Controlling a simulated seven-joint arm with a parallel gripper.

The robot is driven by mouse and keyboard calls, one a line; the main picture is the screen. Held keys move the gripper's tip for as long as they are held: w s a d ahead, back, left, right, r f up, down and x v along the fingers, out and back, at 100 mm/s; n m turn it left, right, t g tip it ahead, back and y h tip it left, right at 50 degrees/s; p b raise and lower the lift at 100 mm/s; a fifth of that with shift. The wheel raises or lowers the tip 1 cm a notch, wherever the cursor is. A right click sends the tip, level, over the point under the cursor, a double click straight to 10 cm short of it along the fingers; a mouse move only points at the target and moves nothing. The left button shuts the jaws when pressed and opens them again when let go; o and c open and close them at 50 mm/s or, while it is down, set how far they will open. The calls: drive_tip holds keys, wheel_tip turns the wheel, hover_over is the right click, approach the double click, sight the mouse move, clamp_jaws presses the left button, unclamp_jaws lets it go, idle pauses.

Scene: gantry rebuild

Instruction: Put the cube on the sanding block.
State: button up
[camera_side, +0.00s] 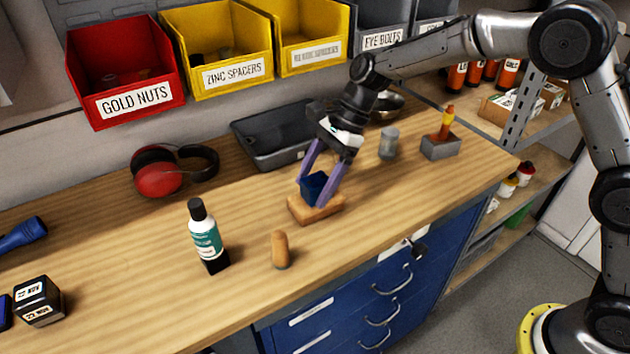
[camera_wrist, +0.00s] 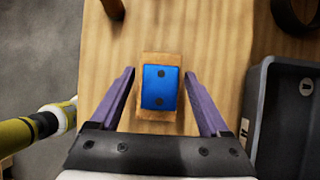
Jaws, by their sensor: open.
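The blue cube (camera_side: 314,186) sits on top of the tan sanding block (camera_side: 318,211) on the wooden bench. In the wrist view the cube (camera_wrist: 160,87) shows a blue face with two dark dots, and the sanding block (camera_wrist: 157,58) shows around its edges. My gripper (camera_side: 315,192) comes down over the cube with one purple finger on each side. In the wrist view my gripper (camera_wrist: 167,88) is open, with a clear gap between each finger and the cube.
A black tray (camera_side: 275,153) lies behind the block. A bottle (camera_side: 207,240) and a tan cylindrical object (camera_side: 280,249) stand in front and to the left. A metal cylinder (camera_side: 388,143) and a grey box (camera_side: 440,147) stand to the right. Red earmuffs (camera_side: 158,175) lie at the left.

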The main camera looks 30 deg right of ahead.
drive_tip(key=v, duration=1.2)
drive_tip(key=shift+r, duration=0.15)
drive_tip(key=s+d+r+n+t+h, duration=0.2)
drive_tip(key=s+d+n, duration=0.35)
drive_tip(key=s, duration=0.55)
drive_tip(key=s+d+r+n+t+h, duration=0.2)
drive_tip(key=s+d+n, duration=0.4)
drive_tip(key=s, duration=0.5)
drive_tip(key=s+d+f+n+t+h, duration=0.1)
drive_tip(key=s+d+f+n+h, duration=0.1)
drive_tip(key=s+f+n, duration=0.3)
drive_tip(key=s+d+n, duration=0.1)
drive_tip(key=s, duration=0.2)
drive_tip(key=shift+s+d+t, duration=0.15)
drive_tip(key=shift+s+t, duration=0.05)
drive_tip(key=shift+t, duration=0.1)
